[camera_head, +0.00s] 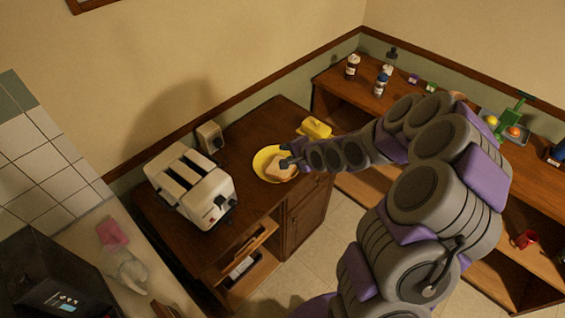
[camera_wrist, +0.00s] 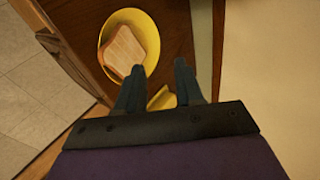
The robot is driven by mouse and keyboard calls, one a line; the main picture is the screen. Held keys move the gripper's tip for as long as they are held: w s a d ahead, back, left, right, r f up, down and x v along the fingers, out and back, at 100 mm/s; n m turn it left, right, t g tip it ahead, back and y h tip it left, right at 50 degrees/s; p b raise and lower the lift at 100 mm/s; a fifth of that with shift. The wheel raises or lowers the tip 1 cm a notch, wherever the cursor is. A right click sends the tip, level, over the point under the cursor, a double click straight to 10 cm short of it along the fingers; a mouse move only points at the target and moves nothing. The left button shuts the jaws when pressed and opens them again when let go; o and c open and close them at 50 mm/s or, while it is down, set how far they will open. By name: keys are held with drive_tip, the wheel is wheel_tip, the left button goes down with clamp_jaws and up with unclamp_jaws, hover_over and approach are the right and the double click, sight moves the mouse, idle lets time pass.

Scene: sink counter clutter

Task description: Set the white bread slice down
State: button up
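The white bread slice (camera_head: 281,169) lies on a yellow plate (camera_head: 261,161) on the brown wooden counter. In the wrist view the bread slice (camera_wrist: 123,50) rests inside the plate (camera_wrist: 151,37), up and to the left of my fingers. My gripper (camera_head: 290,161) is close to the bread at the plate's right side in the head view. In the wrist view my gripper (camera_wrist: 160,66) has its two fingers apart with nothing held between them. The left fingertip overlaps the plate's edge in the picture; I cannot tell whether it touches.
A yellow lidded dish (camera_head: 316,128) stands behind the plate. A white toaster (camera_head: 190,187) is on the left, with a small beige box (camera_head: 210,136) behind it. Shelves with bottles (camera_head: 382,82) are at the right. Counter between toaster and plate is clear.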

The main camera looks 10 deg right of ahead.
idle(0.3)
drive_tip(key=s+r+n+g+h+b, duration=0.1)
drive_tip(key=s+r+n+g+b, duration=0.1)
drive_tip(key=s, duration=1.2)
drive_tip(key=s+r+n+g+h+b, duration=0.2)
drive_tip(key=s+n+g, duration=0.3)
drive_tip(key=s, duration=0.9)
drive_tip(key=s+r+n+g+h+b, duration=0.1)
drive_tip(key=s+r+n+g+b, duration=0.2)
drive_tip(key=s, duration=1)
drive_tip(key=shift+s+d+r+n+g+h+b, duration=0.35)
drive_tip(key=shift+n+b, duration=0.2)
drive_tip(key=shift+n, duration=0.55)
drive_tip(key=shift+o, duration=0.4)
